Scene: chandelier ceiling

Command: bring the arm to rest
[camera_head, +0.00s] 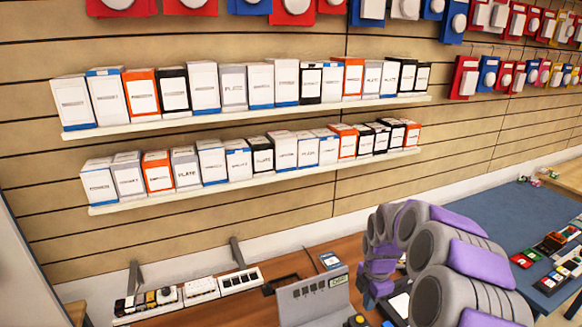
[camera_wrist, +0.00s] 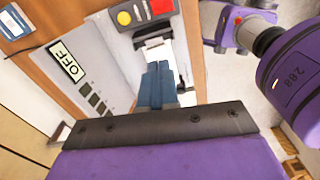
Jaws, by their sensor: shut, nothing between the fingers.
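My gripper (camera_wrist: 158,88) shows in the wrist view with its two blue-grey fingers together and nothing between them. It points toward a grey device with a dark slot and a white piece, and I cannot tell whether it touches it. My grey and purple arm is folded at the lower right of the head view.
A grey panel (camera_head: 315,298) stands on the wooden bench; in the wrist view its display reads OFF (camera_wrist: 66,62). A box with yellow and red buttons (camera_wrist: 145,11) is close by. Boxed goods fill two wall shelves (camera_head: 250,116). A blue table (camera_head: 500,215) stands right.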

